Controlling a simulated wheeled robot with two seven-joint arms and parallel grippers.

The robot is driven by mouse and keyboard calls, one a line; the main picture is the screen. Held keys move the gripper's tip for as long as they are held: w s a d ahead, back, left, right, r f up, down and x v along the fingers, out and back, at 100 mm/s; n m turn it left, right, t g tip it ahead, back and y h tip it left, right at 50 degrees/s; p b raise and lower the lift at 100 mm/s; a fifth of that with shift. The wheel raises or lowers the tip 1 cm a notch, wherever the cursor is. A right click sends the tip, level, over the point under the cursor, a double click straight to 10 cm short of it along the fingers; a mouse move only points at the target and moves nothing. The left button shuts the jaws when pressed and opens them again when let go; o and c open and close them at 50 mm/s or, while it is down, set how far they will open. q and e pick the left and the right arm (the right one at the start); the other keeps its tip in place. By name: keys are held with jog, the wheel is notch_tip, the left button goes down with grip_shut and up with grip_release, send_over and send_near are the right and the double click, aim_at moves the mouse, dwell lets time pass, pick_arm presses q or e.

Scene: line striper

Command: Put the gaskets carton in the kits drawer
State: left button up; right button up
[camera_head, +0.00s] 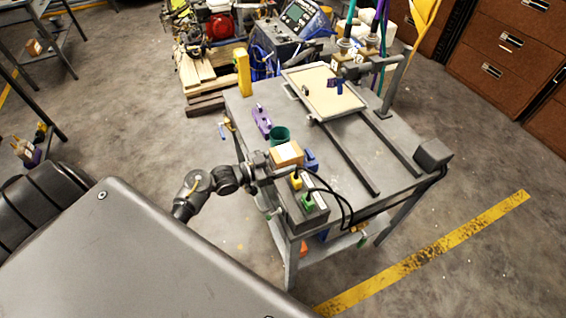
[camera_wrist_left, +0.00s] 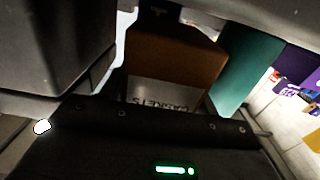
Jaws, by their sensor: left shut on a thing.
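The gaskets carton (camera_head: 286,154) is a small brown box with a white label, at the near left part of the grey cart top. In the left wrist view the carton (camera_wrist_left: 172,58) shows close up, with its GASKETS label facing the camera. My left gripper (camera_head: 272,167) comes in from the left and is shut on the carton. I cannot tell whether the carton touches the cart top. Brown drawer fronts (camera_head: 508,40) stand at the upper right; no kits label is readable. My right gripper is out of view.
A green cup (camera_head: 280,135), a purple object (camera_head: 262,120) and a blue object (camera_head: 312,160) are close around the carton. A shallow tray (camera_head: 335,113) lies farther back. Floor between cart and drawers is clear.

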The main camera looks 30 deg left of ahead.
pick_arm(q)
jog(key=shift+f, duration=0.75)
jog(key=shift+f, duration=0.15)
jog(key=o, duration=0.8)
